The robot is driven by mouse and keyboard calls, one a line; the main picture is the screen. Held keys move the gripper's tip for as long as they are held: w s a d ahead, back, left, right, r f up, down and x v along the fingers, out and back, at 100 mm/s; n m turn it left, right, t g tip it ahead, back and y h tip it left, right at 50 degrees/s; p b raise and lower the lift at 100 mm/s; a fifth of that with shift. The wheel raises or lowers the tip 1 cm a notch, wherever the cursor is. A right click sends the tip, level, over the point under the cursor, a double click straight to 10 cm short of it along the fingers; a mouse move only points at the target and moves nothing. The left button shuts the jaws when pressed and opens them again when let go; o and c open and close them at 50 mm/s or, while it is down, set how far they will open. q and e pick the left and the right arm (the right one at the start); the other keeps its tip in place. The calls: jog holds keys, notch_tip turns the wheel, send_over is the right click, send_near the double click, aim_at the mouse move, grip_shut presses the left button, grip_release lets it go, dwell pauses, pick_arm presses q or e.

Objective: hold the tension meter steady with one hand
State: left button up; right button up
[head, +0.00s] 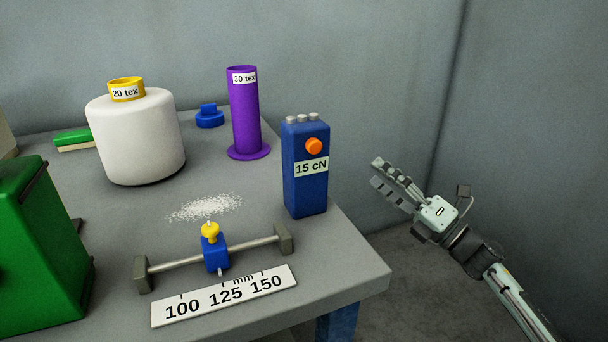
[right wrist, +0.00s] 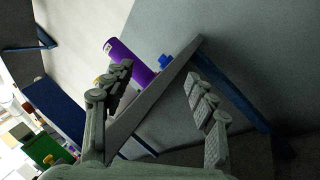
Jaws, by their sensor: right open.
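The tension meter (head: 305,180), a blue upright box with an orange button and a "15 cN" label, stands near the table's right edge in the head view. A dark blue block left of my fingers in the right wrist view (right wrist: 52,105) appears to be the same meter. My right gripper (head: 378,173) is to the right of the meter, beyond the table edge, open and empty, with a clear gap between them. Its two fingers are spread in the right wrist view (right wrist: 160,78). My left gripper is not in view.
On the grey table (head: 345,265) stand a purple "30 tex" bobbin (head: 244,115), a white "20 tex" bobbin (head: 135,140), a green box (head: 40,240), a blue slider on a rod (head: 215,255) and a scale strip (head: 225,296). A wall (head: 530,120) rises behind my right gripper.

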jog(key=s+a+r+n+g+y+b, duration=0.1)
jog(key=s+a+r+n+g+y, duration=0.5)
jog(key=n, duration=0.5)
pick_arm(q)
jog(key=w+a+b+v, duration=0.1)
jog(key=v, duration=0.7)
pick_arm(e)
jog(key=n+g+h, duration=0.4)
jog(key=n+g, duration=0.5)
jog(key=n, duration=0.2)
send_near(312, 194)
jog(key=w+f, duration=0.1)
jog(key=w, duration=0.1)
jog(key=a+p, duration=0.2)
jog(key=a, duration=0.1)
jog(key=a+p, duration=0.1)
jog(key=a, duration=0.2)
jog(key=shift+w+f+p, duration=0.15)
jog(key=shift+f+p, duration=0.05)
jog(key=shift+p, duration=0.2)
jog(key=a, duration=0.1)
jog(key=a+b, duration=0.1)
jog(key=a, duration=0.1)
jog(key=shift+f+b, duration=0.3)
jog(key=shift+f, duration=0.1)
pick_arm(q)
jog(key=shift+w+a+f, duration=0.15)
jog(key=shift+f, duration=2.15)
pick_arm(e)
jog(key=shift+a, duration=0.45)
